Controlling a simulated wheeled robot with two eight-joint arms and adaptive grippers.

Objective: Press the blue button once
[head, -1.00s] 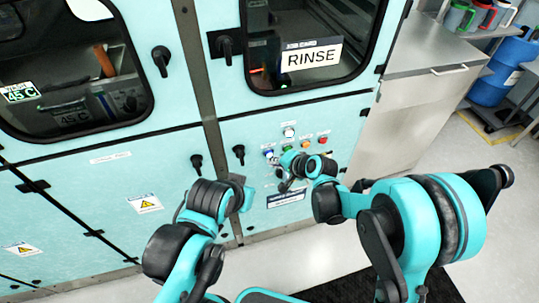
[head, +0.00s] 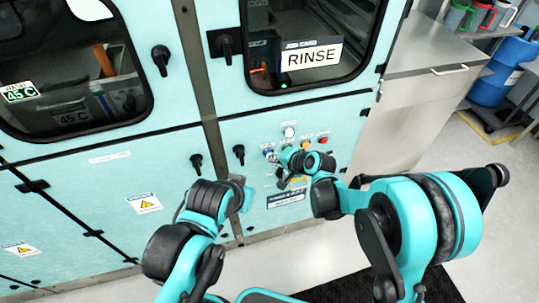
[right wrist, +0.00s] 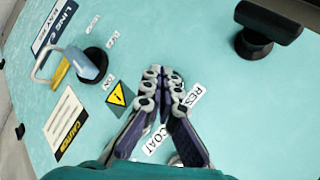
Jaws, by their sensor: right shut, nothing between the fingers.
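The blue button (head: 268,153) shows in the head view on the pale teal panel, at the left of a small group of coloured buttons. My right gripper (head: 276,161) is just right of and below it, with its fingers close to the panel. Contact with the button cannot be made out. In the right wrist view the right gripper (right wrist: 161,76) is shut and empty, its fingertips together over the panel; the blue button cannot be made out there. My left gripper (head: 243,193) hangs lower left of the buttons; its jaws are unclear.
A white button (head: 289,132), an orange button (head: 305,143) and a red button (head: 323,139) sit nearby. Black handles (head: 239,153) stick out left of them. In the right wrist view, a knob with a padlock (right wrist: 85,65) and a black handle (right wrist: 268,30) stand out from the panel.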

